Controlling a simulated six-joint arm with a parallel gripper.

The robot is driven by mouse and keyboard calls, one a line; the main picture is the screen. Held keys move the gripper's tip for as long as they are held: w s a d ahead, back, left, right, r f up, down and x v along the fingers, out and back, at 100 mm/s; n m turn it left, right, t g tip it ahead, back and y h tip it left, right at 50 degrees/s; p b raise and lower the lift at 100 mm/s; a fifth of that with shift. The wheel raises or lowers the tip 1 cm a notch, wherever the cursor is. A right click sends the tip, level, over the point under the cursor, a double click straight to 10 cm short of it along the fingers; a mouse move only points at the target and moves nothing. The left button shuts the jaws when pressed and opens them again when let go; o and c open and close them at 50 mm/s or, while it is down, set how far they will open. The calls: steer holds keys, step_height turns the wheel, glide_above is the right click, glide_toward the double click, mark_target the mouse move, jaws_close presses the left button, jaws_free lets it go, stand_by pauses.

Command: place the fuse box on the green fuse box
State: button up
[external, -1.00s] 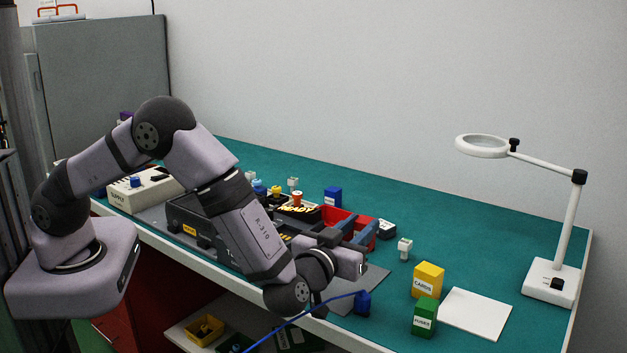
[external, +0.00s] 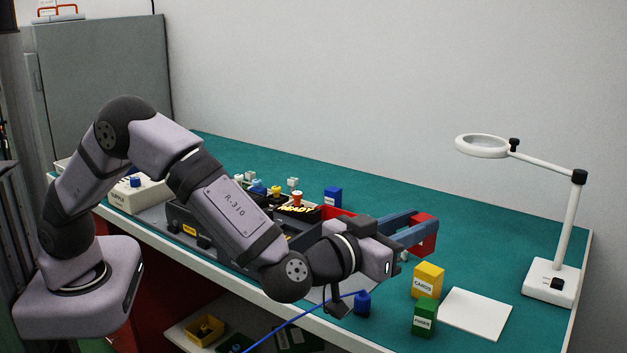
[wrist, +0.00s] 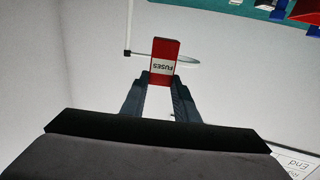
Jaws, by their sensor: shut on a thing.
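My gripper (external: 418,230) is shut on a red fuse box (external: 424,234) and holds it out in front, above the table and behind the yellow box in the external view. In the wrist view the red fuse box (wrist: 164,58) sits between my fingertips (wrist: 160,78), with its FUSES label upside down. The green fuse box (external: 424,318) stands upright on the table near its front edge, with a white label on its face. Nothing lies on its top. My gripper is up and away from it, apart from it.
A yellow CARDS box (external: 428,280) stands just behind the green fuse box. A white sheet (external: 474,314) lies to their right. A lamp with a ring head (external: 482,147) stands at the far right. A blue connector with a cable (external: 362,303) is near the front edge.

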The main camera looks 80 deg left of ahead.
steer(key=d+r+m+t+h, duration=0.1)
steer(key=d+r+h, duration=0.1)
steer(key=d, duration=0.2)
step_height(320, 180, down, 10)
steer(key=shift+w+p, duration=0.3)
steer(key=shift+p, duration=0.05)
stand_by(0.5)
steer(key=shift+f, duration=0.15)
steer(key=o, duration=1.1)
steer(key=shift+c, duration=0.2)
steer(key=b+v, duration=0.2)
steer(key=v, duration=1)
steer(key=shift+w+d, duration=0.1)
